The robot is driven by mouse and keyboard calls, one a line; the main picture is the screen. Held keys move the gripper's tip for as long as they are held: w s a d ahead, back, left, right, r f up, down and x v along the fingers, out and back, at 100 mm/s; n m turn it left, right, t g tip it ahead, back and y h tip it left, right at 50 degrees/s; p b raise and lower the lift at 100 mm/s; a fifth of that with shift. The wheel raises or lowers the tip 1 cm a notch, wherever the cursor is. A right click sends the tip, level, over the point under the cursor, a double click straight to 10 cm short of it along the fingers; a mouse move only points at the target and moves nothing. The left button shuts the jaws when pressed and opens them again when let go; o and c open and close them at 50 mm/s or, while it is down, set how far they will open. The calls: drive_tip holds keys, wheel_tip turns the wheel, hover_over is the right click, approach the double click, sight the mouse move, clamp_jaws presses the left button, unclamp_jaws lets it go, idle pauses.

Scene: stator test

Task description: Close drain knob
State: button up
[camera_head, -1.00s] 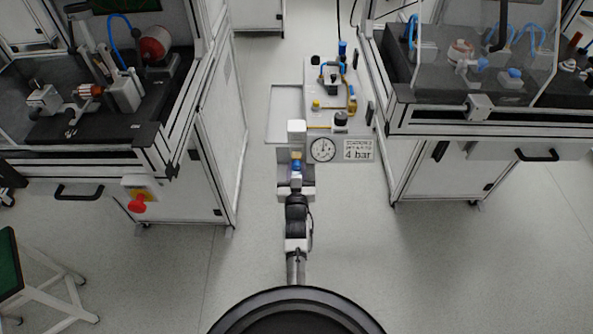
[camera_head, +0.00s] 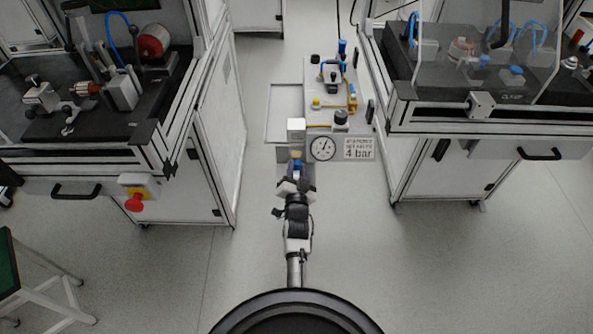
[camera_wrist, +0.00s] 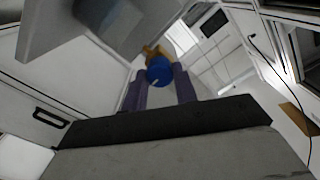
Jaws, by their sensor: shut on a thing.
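The drain knob (camera_wrist: 159,71) is small, round and blue with a pale mark on its face. It sits in front of a brass-yellow fitting (camera_wrist: 156,52) in the wrist view. My gripper (camera_wrist: 160,84) has its two purple fingers on either side of the knob and is shut on it. In the head view the blue knob (camera_head: 297,167) shows small at the tip of my gripper (camera_head: 297,174), below a white block (camera_head: 296,129). The contact faces of the fingers are too small to make out there.
A pressure gauge (camera_head: 323,148) and a "4 bar" sign (camera_head: 359,149) are just right of the knob. A panel with valves and yellow tubing (camera_head: 335,95) lies behind. Workbench cabinets (camera_head: 215,130) stand left and right (camera_head: 425,165).

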drive_tip(key=shift+r+m, duration=0.15)
drive_tip(key=shift+m, duration=0.15)
drive_tip(key=o, duration=1)
drive_tip(key=shift+w, duration=0.1)
drive_tip(key=shift+c, duration=0.2)
drive_tip(key=shift+s, duration=0.2)
